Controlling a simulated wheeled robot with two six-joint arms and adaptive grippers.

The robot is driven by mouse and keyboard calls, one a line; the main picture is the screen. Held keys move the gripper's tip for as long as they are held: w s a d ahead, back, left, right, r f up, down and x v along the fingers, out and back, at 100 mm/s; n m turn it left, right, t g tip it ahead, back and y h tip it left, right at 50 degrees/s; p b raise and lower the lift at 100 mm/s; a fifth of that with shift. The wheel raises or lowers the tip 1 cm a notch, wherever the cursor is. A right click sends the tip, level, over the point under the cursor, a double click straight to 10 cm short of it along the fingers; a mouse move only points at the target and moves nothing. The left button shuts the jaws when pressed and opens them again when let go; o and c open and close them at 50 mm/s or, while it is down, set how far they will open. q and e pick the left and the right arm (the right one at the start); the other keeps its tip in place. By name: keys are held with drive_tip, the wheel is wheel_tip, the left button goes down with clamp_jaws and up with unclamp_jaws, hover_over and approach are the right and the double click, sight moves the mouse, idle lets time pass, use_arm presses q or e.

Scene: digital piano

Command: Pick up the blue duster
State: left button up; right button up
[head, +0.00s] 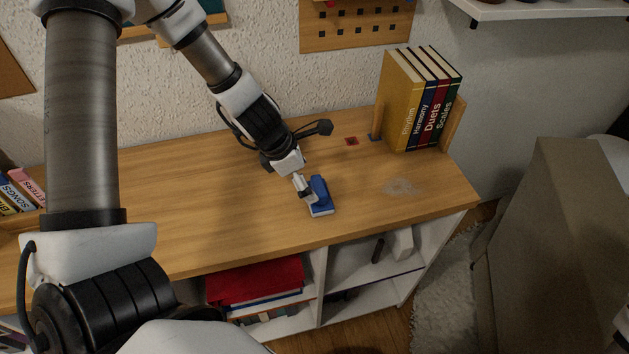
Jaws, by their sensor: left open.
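The blue duster (321,197) is a small block with a blue top and a pale lower edge. It lies on the wooden top of the shelf unit (215,217), near its front edge and right of the middle. My left gripper (305,192) reaches down from the upper left, and its fingertips are right at the duster's left side. The gripper is open. The arm and fingers hide part of the duster's left side, and I cannot tell whether they touch it. My right gripper is not in view.
Several upright books (405,105) stand between bookends at the right back. A pale smudge (402,187) and a small red item (351,141) are on the top. Red binders (256,281) fill a shelf below. A white wall shelf (540,10) hangs upper right.

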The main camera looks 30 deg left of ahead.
sight(319, 186)
use_arm(q)
drive_tip(key=b+x, duration=0.1)
drive_tip(key=x, duration=0.2)
drive_tip(key=shift+s+b, duration=0.3)
drive_tip(key=shift+b, duration=0.05)
drive_tip(key=w+f, duration=0.1)
drive_tip(key=w+d+f+b, duration=0.1)
drive_tip(key=w, duration=0.1)
drive_tip(key=shift+w+f+b, duration=0.2)
drive_tip(key=shift+f+b, duration=0.1)
drive_tip(key=shift+w, duration=0.3)
drive_tip(key=shift+s+a+r, duration=0.15)
drive_tip(key=shift+s+r, duration=0.3)
drive_tip(key=shift+s, duration=0.25)
drive_tip(key=shift+c, duration=0.7)
drive_tip(key=shift+s+r, duration=0.1)
drive_tip(key=shift+s, duration=0.1)
drive_tip(key=c, duration=0.5)
drive_tip(key=shift+w, duration=0.15)
drive_tip(key=c, duration=0.6)
drive_tip(key=shift+w, duration=0.15)
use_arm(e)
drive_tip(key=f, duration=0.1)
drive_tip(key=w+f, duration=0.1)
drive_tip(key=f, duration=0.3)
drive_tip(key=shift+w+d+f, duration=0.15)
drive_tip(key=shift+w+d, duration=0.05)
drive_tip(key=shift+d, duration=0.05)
use_arm(q)
drive_tip(key=shift+f, duration=0.2)
